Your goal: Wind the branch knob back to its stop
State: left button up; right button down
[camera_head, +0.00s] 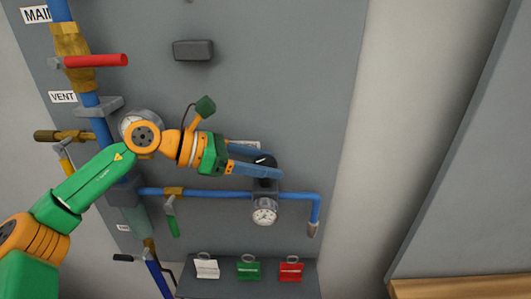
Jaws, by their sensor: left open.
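The black branch knob (265,160) sits on top of a dark regulator body (265,186) on the blue branch pipe (222,195). A round gauge (264,215) hangs below that body. My left gripper (274,164) comes in from the left with its blue fingers open around the knob, one finger above it and one across its lower part. The fingers partly cover the knob, so I cannot tell whether they touch it. My right gripper is not in view.
A red-handled valve (95,61) is at upper left, and a green-handled valve (172,217) hangs under the branch pipe. White (206,269), green (248,270) and red (290,271) tags stand on a grey ledge below. The panel right of the pipe is clear.

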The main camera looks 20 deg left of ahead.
pick_arm(q)
jog(key=shift+w+d+f, duration=0.2)
jog(key=shift+w+d, duration=0.05)
jog(key=shift+w, duration=0.05)
jog(key=shift+s, duration=0.1)
jog(key=shift+s+r, duration=0.1)
jog(key=shift+s, duration=0.05)
jog(key=c, duration=0.3)
grip_shut()
jog(key=shift+r, duration=0.1)
dwell(0.7)
jog(key=shift+o, duration=1.5)
grip_release()
